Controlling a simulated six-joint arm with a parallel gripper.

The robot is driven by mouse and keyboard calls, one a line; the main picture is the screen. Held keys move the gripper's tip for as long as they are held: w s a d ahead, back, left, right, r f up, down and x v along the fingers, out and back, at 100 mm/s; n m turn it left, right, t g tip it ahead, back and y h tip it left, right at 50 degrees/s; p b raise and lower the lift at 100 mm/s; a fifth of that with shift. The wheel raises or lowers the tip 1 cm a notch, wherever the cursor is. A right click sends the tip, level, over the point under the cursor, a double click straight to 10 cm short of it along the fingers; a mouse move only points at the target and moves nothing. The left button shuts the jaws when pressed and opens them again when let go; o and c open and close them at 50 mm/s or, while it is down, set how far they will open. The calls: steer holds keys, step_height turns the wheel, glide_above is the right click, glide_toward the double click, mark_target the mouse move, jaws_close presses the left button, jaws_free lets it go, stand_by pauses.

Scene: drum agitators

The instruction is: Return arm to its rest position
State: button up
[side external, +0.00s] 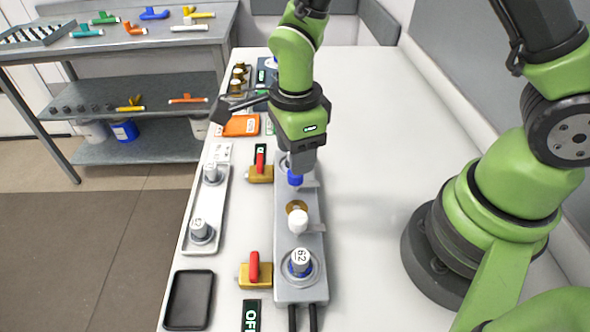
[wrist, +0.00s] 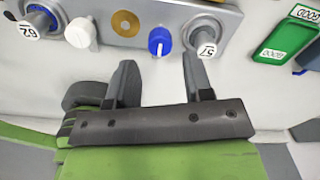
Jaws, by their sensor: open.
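My gripper (side external: 303,165) is low over the far half of the grey control panel (side external: 288,292), close to a blue knob (side external: 295,179). In the wrist view my gripper (wrist: 158,72) is open, its two fingers apart with nothing between them. There the blue knob (wrist: 160,41) lies beyond the fingertips, roughly centred on the gap. A dial marked 57 (wrist: 206,50) is near the right fingertip; whether they touch I cannot tell. A white knob (side external: 298,220) and a dial marked 62 (side external: 300,262) sit nearer on the panel.
Red-handled valves (side external: 254,266) stand left of the panel, with a white dial plate (side external: 206,225) and a black tray (side external: 190,299) farther left. A green block (wrist: 287,35) lies right in the wrist view. The white table (side external: 370,150) is clear right of the panel.

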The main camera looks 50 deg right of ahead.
steer(key=s+d+r+n+t+y, duration=0.1)
steer(key=s+d+r+n+t, duration=0.1)
steer(key=s+r+n, duration=0.4)
steer(key=s+d+r+n+t+y, duration=0.1)
steer(key=s+d+r+n+t, duration=0.2)
steer(key=r+n, duration=1)
steer(key=s+r+t, duration=0.2)
steer(key=s, duration=0.2)
steer(key=shift+d+r, duration=0.2)
steer(key=shift+r, duration=0.1)
